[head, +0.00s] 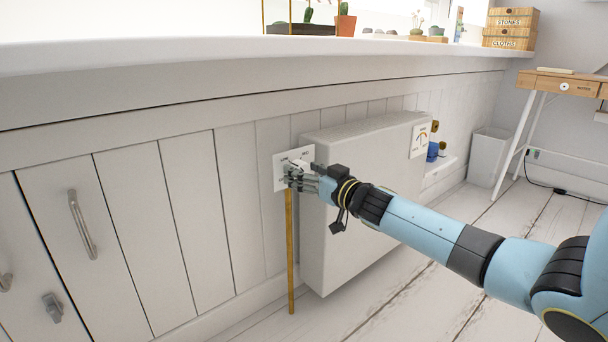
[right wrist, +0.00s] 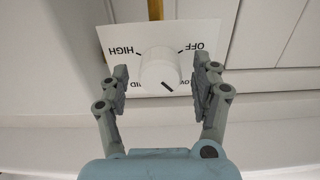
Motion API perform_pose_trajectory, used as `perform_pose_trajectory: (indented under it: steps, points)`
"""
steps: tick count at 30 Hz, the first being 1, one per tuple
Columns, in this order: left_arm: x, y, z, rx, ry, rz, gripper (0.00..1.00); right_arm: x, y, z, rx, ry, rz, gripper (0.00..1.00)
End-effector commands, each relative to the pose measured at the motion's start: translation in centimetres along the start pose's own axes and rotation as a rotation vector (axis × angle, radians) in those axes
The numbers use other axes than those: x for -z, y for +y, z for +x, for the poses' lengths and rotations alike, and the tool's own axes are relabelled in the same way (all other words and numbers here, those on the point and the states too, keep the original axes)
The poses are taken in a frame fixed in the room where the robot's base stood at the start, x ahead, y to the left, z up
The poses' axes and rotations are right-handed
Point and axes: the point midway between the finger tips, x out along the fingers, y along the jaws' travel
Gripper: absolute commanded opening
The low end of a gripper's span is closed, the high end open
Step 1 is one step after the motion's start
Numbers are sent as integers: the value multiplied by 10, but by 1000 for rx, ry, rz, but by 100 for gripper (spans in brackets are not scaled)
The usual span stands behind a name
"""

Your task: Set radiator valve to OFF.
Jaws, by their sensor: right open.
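The radiator valve is a round white knob (right wrist: 160,70) on a white label plate (right wrist: 118,38), which also shows in the head view (head: 279,180). The plate reads HIGH, OFF, MID and LOW, upside down in the right wrist view. A dark line at the knob's lower right edge points toward the LOW side, away from OFF. My right gripper (right wrist: 163,78) is open, with one finger on each side of the knob and small gaps visible. In the head view my right gripper (head: 298,176) is at the plate and mostly hides the knob. My left gripper is out of view.
A white radiator box (head: 365,220) stands right of the plate, under my right forearm. A brass pipe (head: 290,250) runs down below the plate. A windowsill (head: 200,55) overhangs above. White panelling lies to the left; open floor (head: 400,310) lies in front.

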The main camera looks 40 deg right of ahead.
Motion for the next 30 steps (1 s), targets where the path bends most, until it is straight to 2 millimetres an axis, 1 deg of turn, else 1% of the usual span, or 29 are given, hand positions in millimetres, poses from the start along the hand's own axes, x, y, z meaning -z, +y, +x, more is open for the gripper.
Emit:
perform_pose_trajectory:
  steps: [3,10,11,23,24,30]
  points:
    - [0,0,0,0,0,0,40,0,0,4,0,-1,0,65]
    - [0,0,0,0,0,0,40,0,0,4,1,-1,0,65]
    - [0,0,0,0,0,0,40,0,0,4,1,-1,0,63]
    - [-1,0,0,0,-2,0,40,-1,0,4,0,-2,0,11]
    - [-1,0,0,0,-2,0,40,-1,0,4,0,-2,0,9]
    - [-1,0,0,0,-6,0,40,0,0,4,0,-1,-16,9]
